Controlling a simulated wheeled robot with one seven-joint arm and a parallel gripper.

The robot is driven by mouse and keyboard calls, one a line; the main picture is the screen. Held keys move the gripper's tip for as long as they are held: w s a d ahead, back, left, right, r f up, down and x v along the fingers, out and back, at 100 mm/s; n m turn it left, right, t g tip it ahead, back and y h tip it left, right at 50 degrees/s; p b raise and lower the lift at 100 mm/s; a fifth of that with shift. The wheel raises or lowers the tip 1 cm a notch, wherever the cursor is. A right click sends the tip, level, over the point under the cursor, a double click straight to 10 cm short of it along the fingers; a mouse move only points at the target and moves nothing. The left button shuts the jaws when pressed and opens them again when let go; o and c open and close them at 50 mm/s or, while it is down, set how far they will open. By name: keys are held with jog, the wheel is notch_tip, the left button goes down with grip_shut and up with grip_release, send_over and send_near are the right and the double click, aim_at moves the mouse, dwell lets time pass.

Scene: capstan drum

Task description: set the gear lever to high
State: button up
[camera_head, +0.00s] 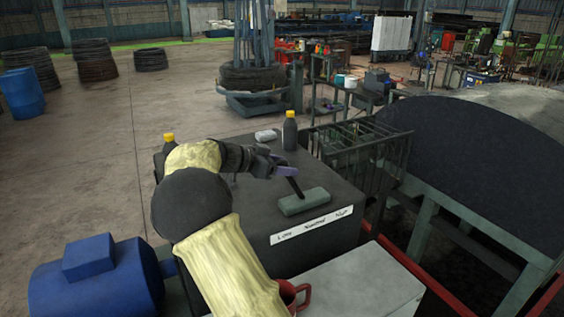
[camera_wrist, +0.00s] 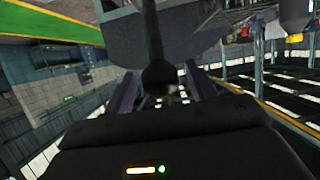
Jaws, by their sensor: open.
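The gear lever (camera_head: 293,186) is a dark rod rising from a grey-green block (camera_head: 304,202) on top of a dark housing, leaning left toward the Low end. In the wrist view, the lever's rod and round dark knob (camera_wrist: 159,76) show between the two fingers of my gripper (camera_wrist: 162,90). The fingers are apart, with gaps visible beside the knob; contact cannot be told.
A pale object (camera_head: 266,135) lies nearby. A red mug (camera_head: 293,294) is at the front.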

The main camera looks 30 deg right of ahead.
jog(key=shift+w+f, duration=0.1)
jog(key=shift+c, duration=0.3)
grip_shut()
